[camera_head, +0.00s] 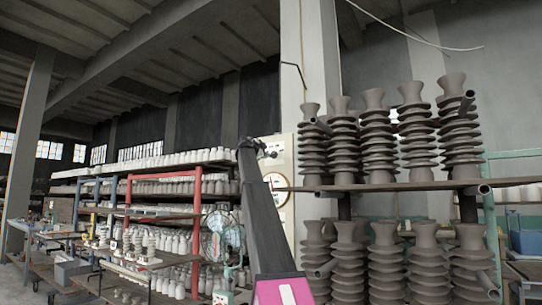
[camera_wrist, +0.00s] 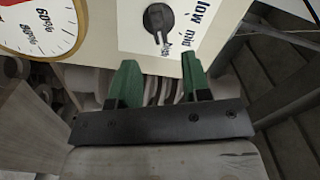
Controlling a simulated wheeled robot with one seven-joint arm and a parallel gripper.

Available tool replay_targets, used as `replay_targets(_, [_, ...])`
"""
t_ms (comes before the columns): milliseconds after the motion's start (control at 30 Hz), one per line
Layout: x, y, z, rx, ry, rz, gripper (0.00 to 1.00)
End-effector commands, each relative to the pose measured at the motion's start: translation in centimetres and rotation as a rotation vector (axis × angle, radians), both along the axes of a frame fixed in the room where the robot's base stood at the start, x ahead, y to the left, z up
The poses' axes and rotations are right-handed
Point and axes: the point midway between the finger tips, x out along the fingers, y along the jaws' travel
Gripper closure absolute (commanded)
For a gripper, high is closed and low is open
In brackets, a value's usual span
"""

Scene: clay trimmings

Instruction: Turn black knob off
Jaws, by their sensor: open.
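The black knob (camera_wrist: 158,20) is round with a pointer bar and sits on a white panel, at the top middle of the wrist view.
A round dial (camera_wrist: 38,24) with percent marks is left of the knob; it also shows in the head view (camera_head: 275,188). Shelves of ribbed grey clay pieces (camera_head: 378,140) stand close on the right. A red-framed rack (camera_head: 197,215) of white pieces is on the left.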

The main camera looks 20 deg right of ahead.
Motion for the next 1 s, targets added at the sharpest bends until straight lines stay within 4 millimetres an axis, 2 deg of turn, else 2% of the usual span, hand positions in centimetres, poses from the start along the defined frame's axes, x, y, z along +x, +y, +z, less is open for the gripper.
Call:
replay_targets(200, [2.7,-3.3,0.0,-0.001,0.002,-0.001,0.56])
replay_targets(333, [3.8,-4.6,0.0,-0.001,0.001,0.0,0.56])
replay_targets(500, [4.2,-5.3,0.0,-0.001,0.001,0.0,0.56])
replay_targets(700, [4.2,-5.3,-0.1,0.0,0.001,0.001,0.56])
replay_targets(767, [4.2,-5.3,-0.1,-0.001,0.001,0.0,0.73])
replay_targets(833, [4.2,-5.3,-0.1,-0.001,0.001,0.0,0.95])
replay_targets(867, [4.2,-5.3,-0.1,-0.001,0.001,0.0,1.0])
replay_targets(1000, [4.2,-5.3,-0.1,-0.001,0.002,0.0,1.0])
